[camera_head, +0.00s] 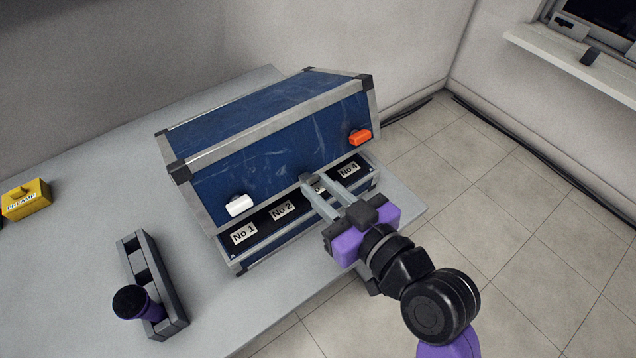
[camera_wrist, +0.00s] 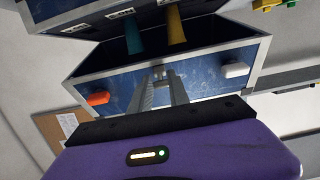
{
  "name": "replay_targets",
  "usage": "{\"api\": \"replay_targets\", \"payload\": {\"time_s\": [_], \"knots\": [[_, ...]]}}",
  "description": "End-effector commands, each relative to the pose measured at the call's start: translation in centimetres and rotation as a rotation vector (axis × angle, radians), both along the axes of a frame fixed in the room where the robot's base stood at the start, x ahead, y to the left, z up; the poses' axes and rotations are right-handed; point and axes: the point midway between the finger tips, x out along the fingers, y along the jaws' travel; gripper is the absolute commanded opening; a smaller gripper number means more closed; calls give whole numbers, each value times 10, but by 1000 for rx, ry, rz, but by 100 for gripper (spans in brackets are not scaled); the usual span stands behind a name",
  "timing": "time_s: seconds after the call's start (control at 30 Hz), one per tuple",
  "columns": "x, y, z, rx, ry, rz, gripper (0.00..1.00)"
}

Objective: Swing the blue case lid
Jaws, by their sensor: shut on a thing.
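The blue case (camera_head: 306,228) stands on the grey table with its blue lid (camera_head: 275,160) raised part way, leaving a gap above a row of numbered labels. The lid has a white latch (camera_head: 239,205) at the left and an orange latch (camera_head: 360,137) at the right. My gripper (camera_head: 318,184) is at the middle of the lid's front, between the latches, shut on the lid's grip there. The wrist view shows the lid front (camera_wrist: 205,75) from close by, with my fingers against its middle; they hide the exact contact. Teal and yellow items (camera_wrist: 176,24) show inside the case.
A dark rack (camera_head: 153,285) with a purple-and-black item (camera_head: 138,302) in it stands on the table (camera_head: 85,225) at the front left. A yellow PREAMP box (camera_head: 26,199) is at the far left. Open floor (camera_head: 530,225) lies to the right.

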Motion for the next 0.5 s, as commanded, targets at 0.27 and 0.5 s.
{"api": "replay_targets", "payload": {"time_s": [0.27, 0.5], "knots": [[0, -1, 1, 1, -2, -1, 0], [-3, -2, -9, 2, -2, -1, 0]]}}
